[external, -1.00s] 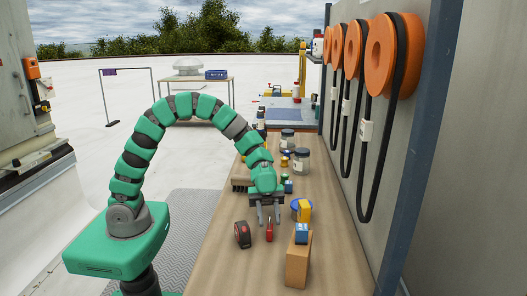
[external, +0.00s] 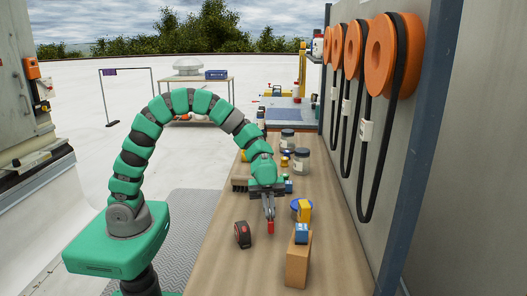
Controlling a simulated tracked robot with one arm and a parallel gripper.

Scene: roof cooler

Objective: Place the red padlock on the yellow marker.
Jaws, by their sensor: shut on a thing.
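The small red padlock (external: 270,227) is on the wooden bench or just above it; I cannot tell whether it touches. My gripper (external: 269,215) points down and is shut on the padlock's upper part, which the fingers partly hide. A yellow upright piece (external: 304,211) stands to the right of the padlock, by a round blue item; I cannot tell whether it is the yellow marker.
A red and black tape measure (external: 242,234) lies just left of the padlock. Jars (external: 301,161) and a brush (external: 240,184) are farther back. The near left bench is clear.

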